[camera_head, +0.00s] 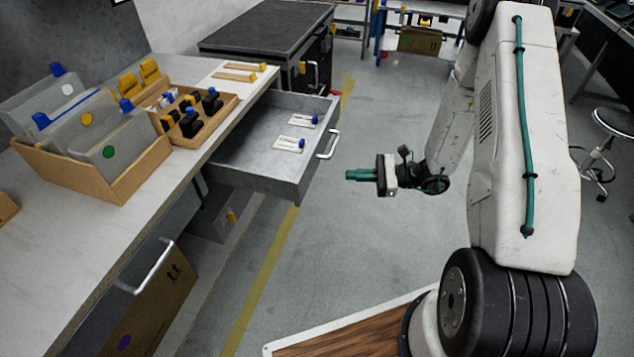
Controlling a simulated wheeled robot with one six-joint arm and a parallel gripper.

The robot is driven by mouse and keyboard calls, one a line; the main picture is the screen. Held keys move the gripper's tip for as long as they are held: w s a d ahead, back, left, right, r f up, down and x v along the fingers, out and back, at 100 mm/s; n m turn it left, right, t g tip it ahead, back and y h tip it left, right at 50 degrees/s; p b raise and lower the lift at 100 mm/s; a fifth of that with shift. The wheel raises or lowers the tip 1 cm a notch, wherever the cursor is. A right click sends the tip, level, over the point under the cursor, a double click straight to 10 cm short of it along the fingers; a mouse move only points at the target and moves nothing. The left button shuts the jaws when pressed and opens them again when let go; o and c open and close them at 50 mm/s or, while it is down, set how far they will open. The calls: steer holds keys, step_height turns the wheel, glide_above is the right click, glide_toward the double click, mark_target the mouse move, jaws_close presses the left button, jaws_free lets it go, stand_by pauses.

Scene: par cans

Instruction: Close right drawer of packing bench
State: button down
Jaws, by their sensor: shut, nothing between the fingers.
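The packing bench (62,237) runs along the left, with a pale worktop. Its right drawer (262,184) is pulled well out, a grey metal box with a light handle (329,145) on its front. Two small pale items with blue ends (289,144) lie inside it. My gripper (350,175) is shut and empty, with teal fingers pointing left. It is in the open space to the right of the drawer front, a little below the handle in the picture and apart from it. Another bench drawer with a handle (149,266) sits at the lower left.
A wooden crate of clear bins (120,180) and a wooden tray of small dark bottles (215,126) stand on the worktop. A dark-topped cabinet (265,35) stands behind the drawer. A stool (610,125) is at far right. Floor around my gripper is clear.

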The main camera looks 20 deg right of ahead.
step_height(320, 180, down, 8)
steer(key=d+m+t+h, duration=0.2)
steer(key=d+m+t, duration=0.1)
steer(key=m+t, duration=0.15)
glide_toward(307, 179)
steer(key=shift+g, duration=0.25)
steer(key=x, duration=0.5)
steer(key=shift+w+a, duration=0.6)
steer(key=shift+a, duration=0.05)
steer(key=shift+w, duration=0.1)
